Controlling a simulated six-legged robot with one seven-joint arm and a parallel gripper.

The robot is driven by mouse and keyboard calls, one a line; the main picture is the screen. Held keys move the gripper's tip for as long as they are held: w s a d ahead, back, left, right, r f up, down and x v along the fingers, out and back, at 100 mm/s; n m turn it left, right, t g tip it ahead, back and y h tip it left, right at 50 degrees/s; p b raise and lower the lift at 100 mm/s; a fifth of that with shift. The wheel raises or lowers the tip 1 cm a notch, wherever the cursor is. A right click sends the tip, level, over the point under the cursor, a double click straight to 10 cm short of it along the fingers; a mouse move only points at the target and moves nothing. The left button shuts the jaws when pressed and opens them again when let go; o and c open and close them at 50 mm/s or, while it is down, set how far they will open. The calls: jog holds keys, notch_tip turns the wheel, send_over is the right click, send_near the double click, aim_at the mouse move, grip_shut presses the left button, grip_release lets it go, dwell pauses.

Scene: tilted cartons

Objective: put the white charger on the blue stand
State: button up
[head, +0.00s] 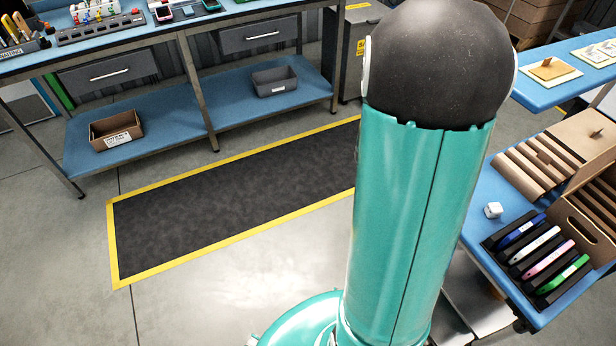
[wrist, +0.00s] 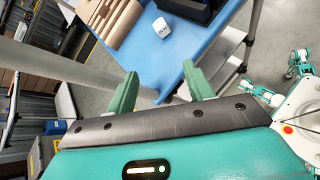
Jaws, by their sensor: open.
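A small white cube-shaped block (head: 493,210), which looks like the white charger, sits on a blue tabletop (head: 480,236) at the right of the head view. It also shows at the top middle of the wrist view (wrist: 161,27). My gripper (wrist: 160,70) is open and empty, with its two green fingers apart; the white block lies beyond the fingertips. In the head view my arm shows but not my gripper. A blue flat piece (head: 521,230) lies in a black tray (head: 541,300) beside the block. I cannot tell which thing is the blue stand.
White, pink and green pieces share the black tray. A brown slatted carton (head: 535,172) and another carton (head: 590,215) stand close behind the block. A workbench (head: 230,16) with small devices stands at the back left. The dark floor mat (head: 230,205) is clear.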

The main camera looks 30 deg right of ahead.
jog(key=w+a+r+m+t+y, duration=0.2)
jog(key=a+r, duration=0.3)
jog(key=a, duration=0.7)
jog(key=w+a+r+m+t+y, duration=0.3)
jog(key=a+r+t+y, duration=0.1)
jog(key=a, duration=0.8)
jog(key=w+a+r+m+t+y, duration=0.2)
jog(key=a+r+t+y, duration=0.2)
jog(key=a+r, duration=0.3)
jog(key=a+t, duration=0.1)
jog(key=a, duration=0.4)
jog(key=shift+w+a+r, duration=0.25)
jog(key=shift+a+r, duration=0.1)
jog(key=shift+r, duration=0.05)
